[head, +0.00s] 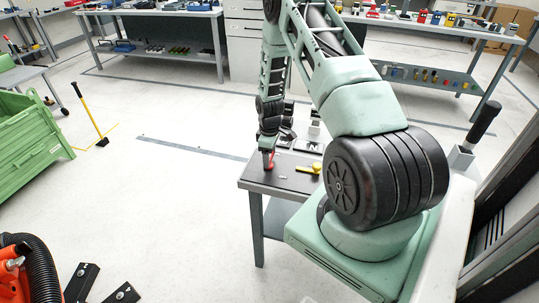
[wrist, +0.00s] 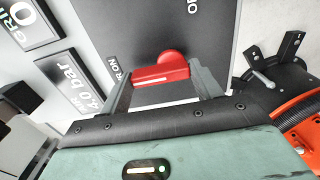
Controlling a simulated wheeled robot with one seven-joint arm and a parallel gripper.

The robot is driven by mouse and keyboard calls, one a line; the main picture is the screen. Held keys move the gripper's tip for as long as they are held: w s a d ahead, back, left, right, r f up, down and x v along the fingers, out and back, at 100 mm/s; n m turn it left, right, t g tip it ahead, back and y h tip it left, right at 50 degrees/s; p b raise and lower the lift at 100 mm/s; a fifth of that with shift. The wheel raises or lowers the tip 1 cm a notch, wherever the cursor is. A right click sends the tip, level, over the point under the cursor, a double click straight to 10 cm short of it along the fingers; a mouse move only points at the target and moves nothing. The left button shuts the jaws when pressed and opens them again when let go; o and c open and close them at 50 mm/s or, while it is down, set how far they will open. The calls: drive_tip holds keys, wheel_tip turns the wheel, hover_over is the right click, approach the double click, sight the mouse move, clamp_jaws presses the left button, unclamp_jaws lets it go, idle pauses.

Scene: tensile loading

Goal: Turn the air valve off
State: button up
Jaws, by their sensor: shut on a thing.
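The air valve has a red handle (wrist: 160,74) with a rounded red hub at one side, set on a dark panel (wrist: 215,35). My gripper (wrist: 160,82) has its two fingers at either end of the red handle, shut on it. White lettering ending in "ON" is printed on the panel beside the left finger; other lettering at the top edge is cut off. In the head view, my gripper (head: 267,156) points down at the dark top of a small grey table (head: 246,182), with the red handle (head: 270,160) just showing at its tip.
A yellow handle (head: 317,167) is on the same tabletop, right of my gripper. Small display plates, one reading "bar" (wrist: 78,88), stand beside the panel. A green crate (head: 30,140) is at the left. Orange-and-black equipment (head: 20,270) is at the lower left. Open floor lies between.

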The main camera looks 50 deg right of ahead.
sight(272, 165)
drive_tip(key=shift+m, duration=0.3)
drive_tip(key=m+b, duration=0.1)
drive_tip(key=m, duration=0.2)
drive_tip(key=shift+s+m+b, duration=0.25)
drive_tip(key=shift+m+b, duration=0.05)
drive_tip(key=shift+b, duration=0.05)
drive_tip(key=m, duration=0.1)
drive_tip(key=m+b, duration=0.1)
drive_tip(key=m, duration=0.2)
drive_tip(key=shift+s+m, duration=0.3)
drive_tip(key=m, duration=0.3)
drive_tip(key=m+b, duration=0.1)
drive_tip(key=shift+s+a+m, duration=0.15)
drive_tip(key=shift+s+m, duration=0.1)
drive_tip(key=shift+m, duration=0.05)
drive_tip(key=shift+s+a+m, duration=0.1)
drive_tip(key=shift+a+m, duration=0.05)
drive_tip(key=shift+m, duration=0.95)
drive_tip(key=shift+s+a+m, duration=0.1)
drive_tip(key=shift+m, duration=1)
drive_tip(key=o, duration=1)
wheel_tip(272, 165, up, 18)
drive_tip(key=shift+f+b, duration=0.25)
drive_tip(key=shift+b, duration=0.6)
